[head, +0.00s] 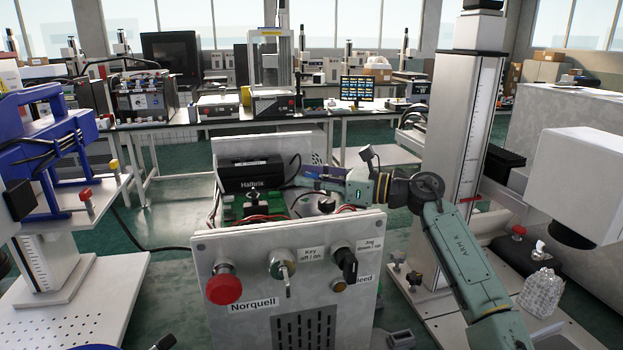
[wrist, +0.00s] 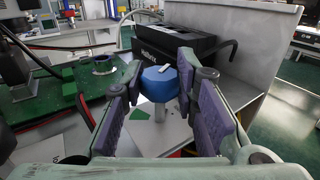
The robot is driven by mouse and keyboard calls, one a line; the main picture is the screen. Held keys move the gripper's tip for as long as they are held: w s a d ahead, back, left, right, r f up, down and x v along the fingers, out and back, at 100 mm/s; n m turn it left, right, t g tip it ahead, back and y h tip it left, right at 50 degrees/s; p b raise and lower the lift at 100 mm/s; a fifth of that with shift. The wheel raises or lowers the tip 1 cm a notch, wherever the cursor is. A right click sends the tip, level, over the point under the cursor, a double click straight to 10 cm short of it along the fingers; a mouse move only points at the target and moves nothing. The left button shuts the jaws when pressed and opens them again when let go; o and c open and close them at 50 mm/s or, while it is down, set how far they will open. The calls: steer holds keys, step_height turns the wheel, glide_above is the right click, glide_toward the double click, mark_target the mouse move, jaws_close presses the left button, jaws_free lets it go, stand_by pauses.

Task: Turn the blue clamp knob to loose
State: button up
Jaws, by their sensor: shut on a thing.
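The blue clamp knob (wrist: 158,84) stands on a pale stem in the wrist view, with a small white mark on its top. My gripper (wrist: 161,78) has its purple-padded fingers on either side of the knob, shut on it at the fingertips. In the head view my gripper (head: 325,174) reaches from the right into the open top of the grey control box (head: 285,232). The knob cannot be made out in the head view.
A black Halbris unit (head: 251,173) sits in the box beside a green circuit board (head: 252,206) and loose red and black wires. The front panel carries a red stop button (head: 224,286), a key switch (head: 282,264) and a black selector (head: 346,263). A tall scaled column (head: 462,150) stands at right.

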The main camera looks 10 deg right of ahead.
jaws_close()
steer(key=m+t+h+b, duration=0.1)
steer(key=b, duration=0.2)
steer(key=shift+f+t, duration=0.3)
steer(key=shift+f, duration=0.1)
steer(key=shift+r+m+t+h+b, duration=0.15)
steer(key=shift+m+t+h+b, duration=0.5)
steer(key=shift+b, duration=0.55)
steer(key=shift+r+m+t+h, duration=0.3)
steer(key=shift+m+t+h, duration=0.15)
steer(key=o, duration=0.7)
jaws_free()
